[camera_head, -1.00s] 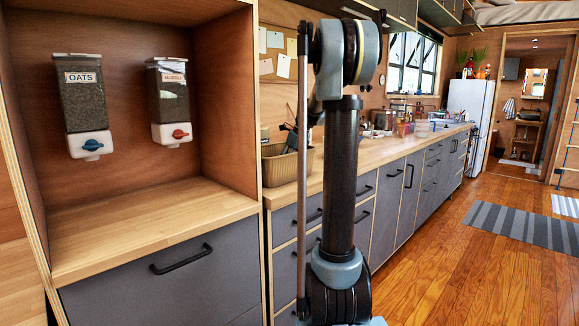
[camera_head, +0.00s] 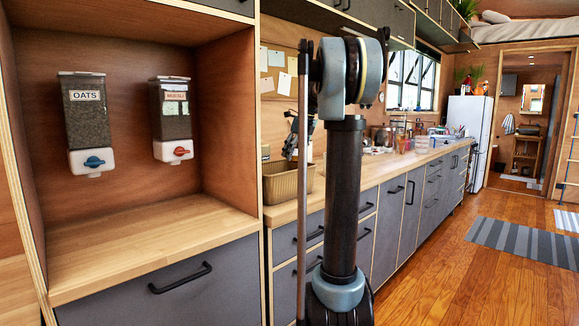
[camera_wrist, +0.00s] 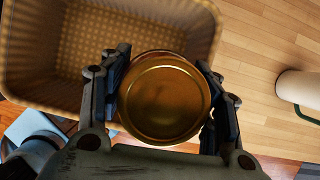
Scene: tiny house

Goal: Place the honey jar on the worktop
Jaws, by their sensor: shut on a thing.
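The honey jar (camera_wrist: 165,104) shows end-on in the wrist view as a round golden-brown top with a rim. My gripper (camera_wrist: 164,88) is shut on it, with one dark finger on each side. The jar's sides are mostly hidden. It overlaps the lower right edge of the woven basket in the picture; its height above the surface is unclear. The wooden worktop (camera_wrist: 262,65) lies to the right of the jar. In the head view the worktop (camera_head: 284,214) runs back along the wall, and my arm hides the jar.
The tan basket (camera_wrist: 35,85) stands on the worktop, also in the head view (camera_head: 290,184). A cream cylindrical item (camera_wrist: 297,88) stands at right in the wrist view. Oats (camera_head: 88,122) and muesli (camera_head: 172,120) dispensers hang in the left alcove. Bare worktop lies between basket and cream item.

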